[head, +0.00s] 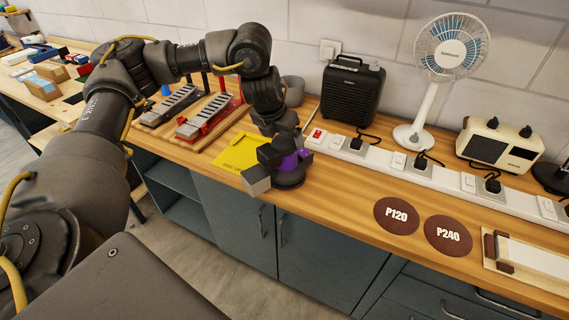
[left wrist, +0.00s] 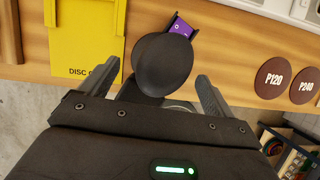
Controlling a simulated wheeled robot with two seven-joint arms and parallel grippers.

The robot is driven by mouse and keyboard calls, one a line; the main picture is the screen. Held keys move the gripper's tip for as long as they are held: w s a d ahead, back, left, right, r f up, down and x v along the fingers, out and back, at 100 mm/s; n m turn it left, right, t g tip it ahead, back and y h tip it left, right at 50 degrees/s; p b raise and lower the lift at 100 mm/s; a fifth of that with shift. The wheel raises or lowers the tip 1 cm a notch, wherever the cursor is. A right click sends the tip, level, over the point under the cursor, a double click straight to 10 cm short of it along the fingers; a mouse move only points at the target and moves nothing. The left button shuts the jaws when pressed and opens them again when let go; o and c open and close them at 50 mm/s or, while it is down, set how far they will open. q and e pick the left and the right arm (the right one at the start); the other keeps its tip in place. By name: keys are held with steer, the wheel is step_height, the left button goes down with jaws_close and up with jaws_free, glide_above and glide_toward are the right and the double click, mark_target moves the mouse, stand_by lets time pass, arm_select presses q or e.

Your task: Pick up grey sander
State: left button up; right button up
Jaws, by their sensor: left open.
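The sander (head: 290,179) stands near the front edge of the wooden bench, left of the middle. It has a dark grey round body and a purple part, partly hidden by my left gripper (head: 267,168). In the left wrist view the sander's round dark top (left wrist: 162,62) sits just ahead of and between the tips of my open left gripper (left wrist: 158,86), with its purple end pointing away. I see no clear contact between the fingers and the sander. My right gripper is not in view.
A yellow disc sheet or tray (head: 240,152) lies left of the sander. A white power strip (head: 375,155) runs behind it. Discs P120 (head: 397,216) and P240 (head: 448,236) lie to the right. A black speaker-like box (head: 352,92) and white fan (head: 450,50) stand behind. Bench between sander and P120 is clear.

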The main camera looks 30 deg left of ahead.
mark_target(285, 166)
arm_select(q)
steer(key=shift+s+d+f, duration=0.1)
steer(key=x, duration=0.4)
steer(key=shift+d+f, duration=0.15)
steer(key=shift+d, duration=0.05)
steer(key=shift+w+f, duration=0.2)
steer(key=shift+f, duration=0.05)
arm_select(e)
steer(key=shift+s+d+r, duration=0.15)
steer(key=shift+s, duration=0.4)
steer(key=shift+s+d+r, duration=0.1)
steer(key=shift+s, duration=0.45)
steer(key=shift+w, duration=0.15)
arm_select(q)
steer(key=shift+c, duration=1)
steer(key=c, duration=0.9)
steer(key=shift+w, duration=0.1)
steer(key=shift+c, duration=0.7)
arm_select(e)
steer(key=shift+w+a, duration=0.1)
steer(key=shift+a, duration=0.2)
